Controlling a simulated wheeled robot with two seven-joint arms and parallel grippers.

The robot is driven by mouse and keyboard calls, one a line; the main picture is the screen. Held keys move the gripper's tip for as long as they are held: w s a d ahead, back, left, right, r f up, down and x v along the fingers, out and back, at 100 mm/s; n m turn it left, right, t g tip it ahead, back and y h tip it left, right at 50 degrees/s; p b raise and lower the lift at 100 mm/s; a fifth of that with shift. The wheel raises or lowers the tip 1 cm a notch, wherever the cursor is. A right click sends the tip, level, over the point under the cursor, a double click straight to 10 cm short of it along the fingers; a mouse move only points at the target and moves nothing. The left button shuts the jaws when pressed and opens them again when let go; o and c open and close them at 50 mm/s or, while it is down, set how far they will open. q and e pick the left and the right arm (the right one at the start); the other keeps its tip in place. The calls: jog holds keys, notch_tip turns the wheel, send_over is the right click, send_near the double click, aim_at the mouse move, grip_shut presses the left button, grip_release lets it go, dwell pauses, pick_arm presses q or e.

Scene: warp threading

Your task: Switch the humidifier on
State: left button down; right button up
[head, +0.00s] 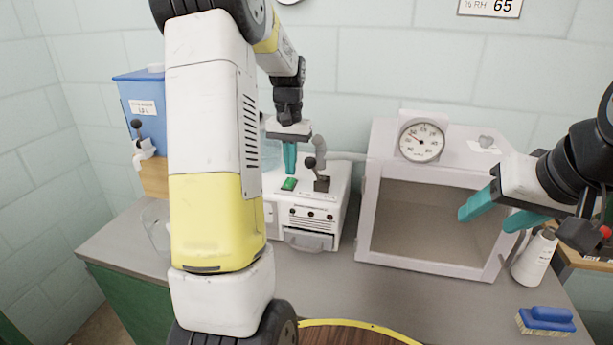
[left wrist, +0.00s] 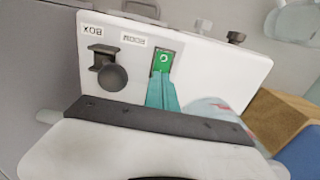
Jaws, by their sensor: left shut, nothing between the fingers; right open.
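The humidifier (head: 305,225) is a white box on the grey bench, with a green rocker switch (head: 289,184) on its top. The switch also shows in the left wrist view (left wrist: 164,62) with a white round mark on it. My left gripper (head: 290,170) is shut and empty, pointing down right at the switch. In the left wrist view its teal fingertips (left wrist: 161,82) overlap the switch's near edge; I cannot tell whether they touch it. My right gripper (head: 490,220) is open and empty, in front of the clear-fronted cabinet's right side.
A lever with a dark knob (head: 310,162) stands beside the switch, near the BOX and ROOM labels. The cabinet (head: 367,215) with a round dial (head: 422,141) stands to the right. A blue tank (head: 135,92) is at the left. A blue brush (head: 546,315) lies front right.

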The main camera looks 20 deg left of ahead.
aim_at(292, 180)
pick_arm(q)
jog(key=shift+f, duration=1)
dwell(0.8)
jog(key=shift+r, duration=3.55)
jog(key=s+d+r+t, duration=0.1)
jog(key=s+d, duration=0.3)
jog(key=s, duration=0.4)
jog(key=s+d+r+t+h, duration=0.1)
jog(key=s+d+r+t, duration=0.1)
jog(key=s, duration=0.6)
jog(key=s+d+r+m+t+h, duration=0.1)
jog(key=s+d+r+t, duration=0.1)
jog(key=s+d, duration=0.5)
jog(key=shift+s+r+t, duration=0.2)
jog(key=shift+s+t, duration=0.25)
jog(key=shift+t, duration=0.15)
